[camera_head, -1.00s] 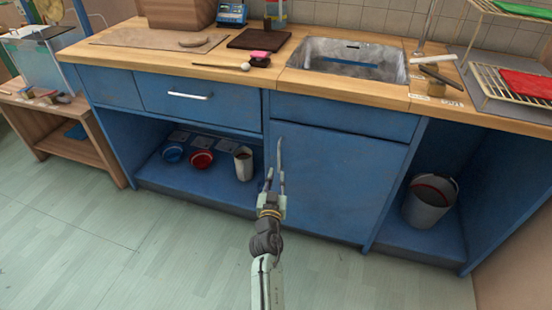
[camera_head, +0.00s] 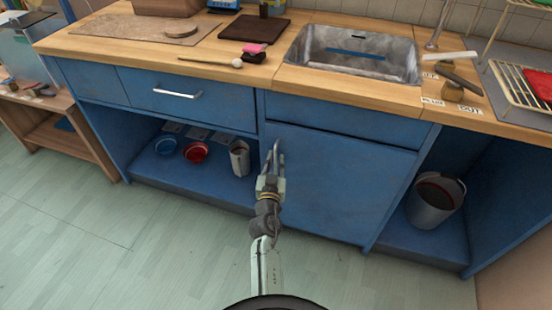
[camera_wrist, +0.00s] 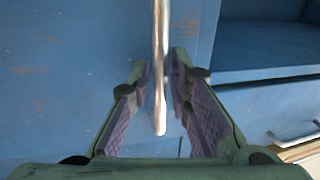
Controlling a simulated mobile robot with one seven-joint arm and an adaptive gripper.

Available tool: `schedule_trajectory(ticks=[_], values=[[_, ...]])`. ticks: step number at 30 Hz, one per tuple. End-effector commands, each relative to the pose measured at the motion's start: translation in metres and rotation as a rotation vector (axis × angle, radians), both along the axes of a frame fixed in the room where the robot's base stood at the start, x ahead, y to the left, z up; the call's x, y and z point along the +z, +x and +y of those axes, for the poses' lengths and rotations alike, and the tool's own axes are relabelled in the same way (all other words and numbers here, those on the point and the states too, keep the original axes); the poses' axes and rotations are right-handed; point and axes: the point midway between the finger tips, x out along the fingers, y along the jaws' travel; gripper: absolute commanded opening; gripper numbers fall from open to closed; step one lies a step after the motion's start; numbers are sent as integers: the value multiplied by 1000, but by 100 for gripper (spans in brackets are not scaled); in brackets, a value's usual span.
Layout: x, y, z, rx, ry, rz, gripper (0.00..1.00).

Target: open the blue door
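The blue door (camera_head: 335,185) is closed, under the sink, flush with the cabinet front. Its upright metal handle (camera_head: 277,152) is near the door's left edge, partly hidden by my gripper (camera_head: 271,178). In the wrist view the handle (camera_wrist: 161,65) runs between my two fingers, with the blue door (camera_wrist: 70,80) behind it. My gripper is open, one finger on each side of the handle, with a visible gap on both sides. I cannot tell whether either finger touches it.
Left of the door is an open shelf with a blue bowl (camera_head: 166,146), a red bowl (camera_head: 195,152) and a pale cup (camera_head: 239,158). A drawer handle (camera_head: 177,93) juts out above. A bucket (camera_head: 434,200) stands in the right bay. The floor in front is clear.

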Motion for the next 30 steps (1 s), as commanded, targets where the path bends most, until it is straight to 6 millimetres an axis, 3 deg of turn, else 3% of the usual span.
schedule_trajectory(ticks=[4,12,30], values=[[0,0,0,0,0,0,18],[0,0,0,0,0,0,0],[0,0,0,1,0,-1,0]])
